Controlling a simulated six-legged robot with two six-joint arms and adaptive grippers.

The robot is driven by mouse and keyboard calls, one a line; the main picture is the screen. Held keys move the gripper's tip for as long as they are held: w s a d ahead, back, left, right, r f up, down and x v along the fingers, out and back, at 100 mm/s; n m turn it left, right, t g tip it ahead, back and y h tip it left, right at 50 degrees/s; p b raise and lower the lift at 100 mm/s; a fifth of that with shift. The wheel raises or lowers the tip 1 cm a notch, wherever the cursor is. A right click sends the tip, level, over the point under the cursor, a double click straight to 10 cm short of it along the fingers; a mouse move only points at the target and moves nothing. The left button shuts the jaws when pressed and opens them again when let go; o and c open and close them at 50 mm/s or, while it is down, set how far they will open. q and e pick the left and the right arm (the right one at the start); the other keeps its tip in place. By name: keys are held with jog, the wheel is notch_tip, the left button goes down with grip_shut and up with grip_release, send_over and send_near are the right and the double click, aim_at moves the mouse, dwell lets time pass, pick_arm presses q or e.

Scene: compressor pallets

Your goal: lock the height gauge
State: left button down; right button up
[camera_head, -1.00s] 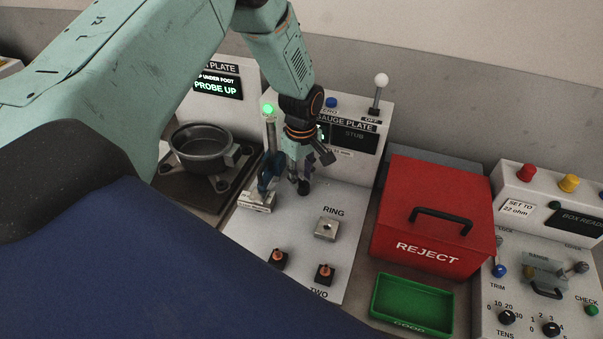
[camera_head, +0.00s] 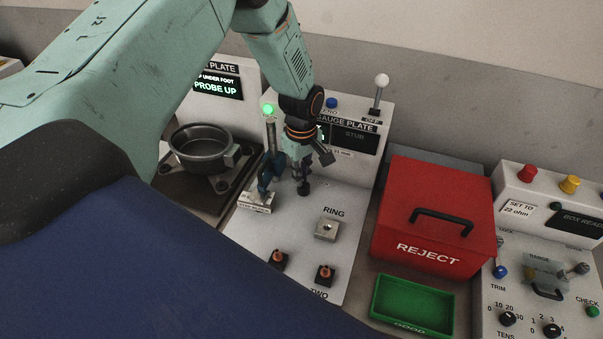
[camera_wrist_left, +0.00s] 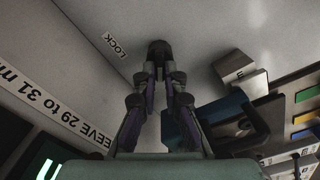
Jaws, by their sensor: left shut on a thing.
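The height gauge has an upright post (camera_head: 271,135) with a blue slider (camera_head: 266,178) and stands at the left of the white gauge plate (camera_head: 290,226). Its blue part also shows in the left wrist view (camera_wrist_left: 182,128). A dark round lock knob (camera_head: 303,189) sits on the plate right of the gauge. In the left wrist view the knob (camera_wrist_left: 159,47) lies beside a LOCK label. My left gripper (camera_head: 302,178) points down from above, shut on the knob; both fingertips meet at it in the wrist view (camera_wrist_left: 160,72). My right gripper is out of view.
A ring block (camera_head: 327,229) and two dark pegs with copper tops (camera_head: 277,259) sit nearer on the plate. A red REJECT box (camera_head: 430,215) and green tray (camera_head: 411,304) stand right. A grey pot (camera_head: 202,150) stands left. A green lamp (camera_head: 268,109) is lit.

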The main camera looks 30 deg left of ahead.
pick_arm(q)
jog(key=shift+r, duration=0.1)
jog(key=m, duration=0.3)
jog(key=shift+w, duration=0.15)
jog(key=m, duration=0.2)
jog(key=shift+w+d+m, duration=0.1)
jog(key=shift+m, duration=0.3)
jog(key=m, duration=0.6)
jog(key=shift+w+d, duration=0.1)
jog(key=shift+d, duration=0.1)
jog(key=m, duration=0.5)
jog(key=shift+d+m+b, duration=0.2)
jog(key=shift+m+b, duration=0.2)
jog(key=m, duration=0.5)
jog(key=shift+d+m+b, duration=0.15)
jog(key=shift+m+b, duration=0.2)
jog(key=shift+m, duration=0.35)
jog(key=c, duration=1.4)
grip_release()
jog(key=shift+s, duration=0.2)
jog(key=shift+c, duration=0.2)
